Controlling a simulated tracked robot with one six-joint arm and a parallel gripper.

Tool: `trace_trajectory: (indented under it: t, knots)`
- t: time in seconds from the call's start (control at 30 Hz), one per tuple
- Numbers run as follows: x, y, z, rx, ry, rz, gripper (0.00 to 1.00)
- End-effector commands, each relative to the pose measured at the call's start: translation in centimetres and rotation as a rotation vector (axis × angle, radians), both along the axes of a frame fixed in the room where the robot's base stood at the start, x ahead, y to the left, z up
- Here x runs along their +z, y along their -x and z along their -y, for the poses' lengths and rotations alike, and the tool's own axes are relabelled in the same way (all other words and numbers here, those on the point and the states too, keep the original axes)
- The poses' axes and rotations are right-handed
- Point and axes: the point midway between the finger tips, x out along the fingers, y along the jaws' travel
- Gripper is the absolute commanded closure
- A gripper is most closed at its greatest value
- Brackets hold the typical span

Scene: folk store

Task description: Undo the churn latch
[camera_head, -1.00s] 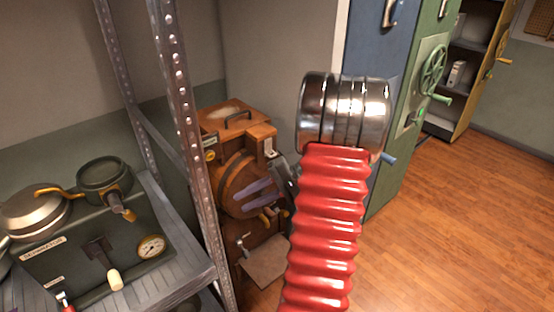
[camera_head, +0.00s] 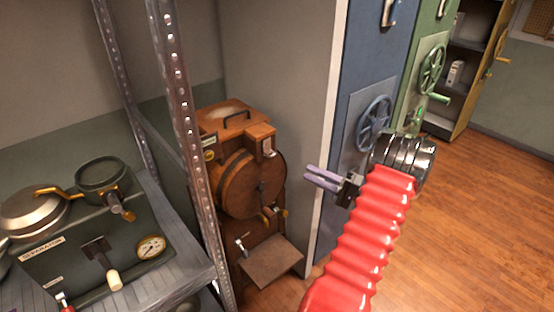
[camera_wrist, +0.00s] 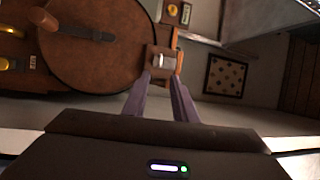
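The churn (camera_head: 228,190) is a brown wooden machine with a round drum lid, behind the shelf post in the head view. A small silver latch piece (camera_head: 268,147) sits on a block at the lid's upper right. In the wrist view, the round lid (camera_wrist: 95,50) fills the left, and the silver latch (camera_wrist: 163,61) shows just beyond my fingertips. My gripper (camera_head: 308,178) has two purple fingers and is right of the churn in the head view, apart from it. The fingers (camera_wrist: 162,78) are parted with nothing between them.
A metal shelf post (camera_head: 185,130) stands left of the churn, with a separator (camera_head: 85,255) on the shelf. A blue cabinet (camera_head: 355,110) with a handwheel stands behind my arm at the right. A brown plate (camera_head: 270,262) juts from the churn's base. Wooden floor lies open at the right.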

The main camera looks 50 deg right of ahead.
Motion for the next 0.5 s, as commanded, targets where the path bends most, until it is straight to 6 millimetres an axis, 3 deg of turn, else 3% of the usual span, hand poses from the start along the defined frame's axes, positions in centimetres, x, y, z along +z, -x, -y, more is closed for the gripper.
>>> trace_trajectory:
  t: [0.27, 0.5]
  knots:
    - [0.1, -0.5, -0.2, 0.003, 0.0, -0.001, 0.75]
    - [0.5, -3.0, -0.7, 0.005, -0.001, -0.003, 0.75]
